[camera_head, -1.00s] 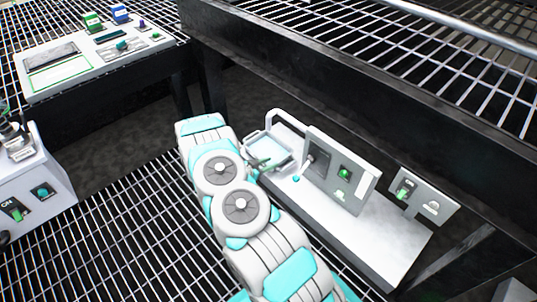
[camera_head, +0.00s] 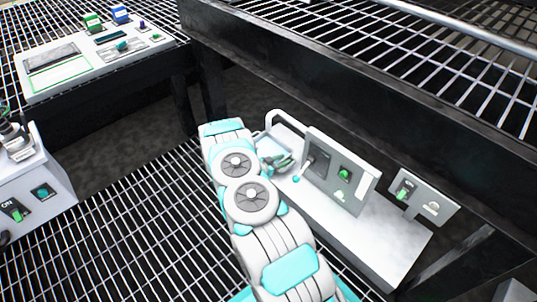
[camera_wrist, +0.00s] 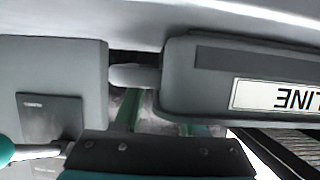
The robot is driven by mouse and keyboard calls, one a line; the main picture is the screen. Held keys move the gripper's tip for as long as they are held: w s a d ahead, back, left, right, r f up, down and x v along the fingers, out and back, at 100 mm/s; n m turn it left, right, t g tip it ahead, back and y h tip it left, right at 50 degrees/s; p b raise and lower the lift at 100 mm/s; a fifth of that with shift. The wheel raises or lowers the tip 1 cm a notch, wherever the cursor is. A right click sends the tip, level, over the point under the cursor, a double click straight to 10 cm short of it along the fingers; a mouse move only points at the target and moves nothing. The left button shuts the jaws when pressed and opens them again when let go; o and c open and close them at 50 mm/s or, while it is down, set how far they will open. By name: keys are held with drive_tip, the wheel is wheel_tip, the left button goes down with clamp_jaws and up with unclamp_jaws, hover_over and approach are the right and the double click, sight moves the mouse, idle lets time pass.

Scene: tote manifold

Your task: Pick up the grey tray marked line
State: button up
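A grey block with a white label reading LINE (camera_wrist: 278,97), upside down, fills the right of the wrist view; I take it as the marked tray. A short light-grey bar (camera_wrist: 135,76) joins it to another grey body (camera_wrist: 50,90) on the left. My gripper (camera_wrist: 160,120) points at this bar from below, its two green fingers apart. The finger ends are partly hidden by the grey parts, and I see nothing clamped between them. In the head view my gripper (camera_head: 278,162) is over the left end of the white bench unit, where my arm hides most of the tray.
The white bench unit (camera_head: 375,235) carries an upright panel (camera_head: 342,172) with a green switch just right of my gripper. A white hoop rail (camera_head: 287,113) rises behind it. A dark shelf beam (camera_head: 340,110) runs above and behind. A machine with switches (camera_head: 30,190) stands left.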

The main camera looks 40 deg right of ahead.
clamp_jaws()
idle(1.3)
